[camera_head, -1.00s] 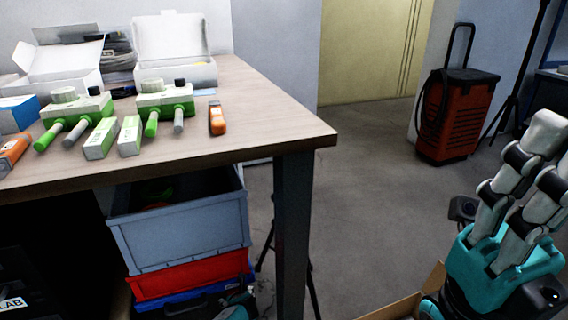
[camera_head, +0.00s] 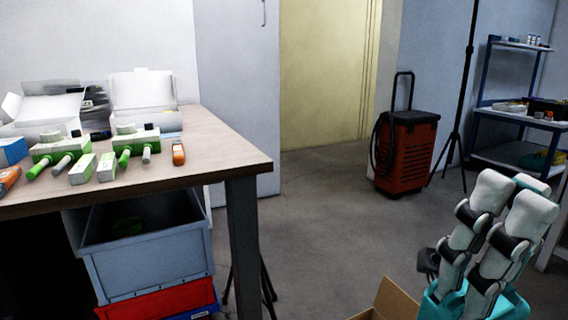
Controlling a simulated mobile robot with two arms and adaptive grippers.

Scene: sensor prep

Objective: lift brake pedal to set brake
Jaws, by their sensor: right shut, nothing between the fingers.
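No brake pedal can be made out in the head view. My right gripper (camera_head: 512,196) is at the lower right, with pale jointed fingers pointing up from a teal palm. Its fingers are close together with nothing between them. It is apart from the table and the wheeled case behind it. The lower part of the palm is cut off by the picture's edge. My left gripper is not in view.
A wooden table (camera_head: 220,153) at the left holds white boxes and green-white devices. A red-black wheeled case (camera_head: 405,155), tripod (camera_head: 458,120) and blue shelf (camera_head: 485,150) stand behind. An open cardboard box (camera_head: 392,300) is low in front. Mid-floor is clear.

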